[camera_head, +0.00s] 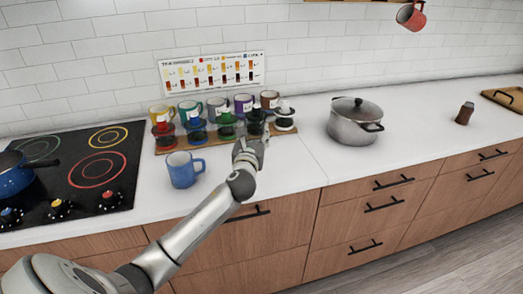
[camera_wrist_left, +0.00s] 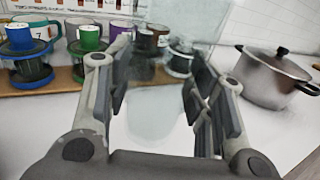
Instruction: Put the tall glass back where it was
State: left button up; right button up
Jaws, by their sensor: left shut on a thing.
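My left gripper (camera_head: 251,147) is at the front edge of the wooden board, close to the black dripper stand (camera_head: 256,121). In the left wrist view its two fingers (camera_wrist_left: 155,95) are on either side of a clear, see-through glass (camera_wrist_left: 155,118). The glass's clear body extends up between and beyond the fingers. In the head view the glass is too faint to make out, and I cannot tell whether its base touches the counter. My right gripper is not in view.
Several mugs and coloured drippers stand on the wooden board (camera_head: 165,146). A blue mug (camera_head: 182,170) stands in front of it on the left. A steel pot (camera_head: 352,125) is to the right. The stove (camera_head: 75,185) is at far left. Counter between pot and brown shaker (camera_head: 465,113) is clear.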

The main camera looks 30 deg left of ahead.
pick_arm(q)
jog(key=w+f, duration=0.1)
jog(key=f, duration=0.1)
jog(key=w+f+b, duration=0.1)
jog(key=w, duration=0.1)
jog(key=w+f, duration=0.1)
jog(key=f, duration=0.1)
jog(key=shift+w+a+f, duration=0.25)
jog(key=shift+f, duration=0.1)
notch_tip(320, 180, down, 3)
jog(key=shift+w+f+b, duration=0.15)
jog(key=shift+b, duration=0.4)
jog(key=o, duration=0.7)
jog(key=shift+f, duration=0.15)
jog(key=o, duration=0.4)
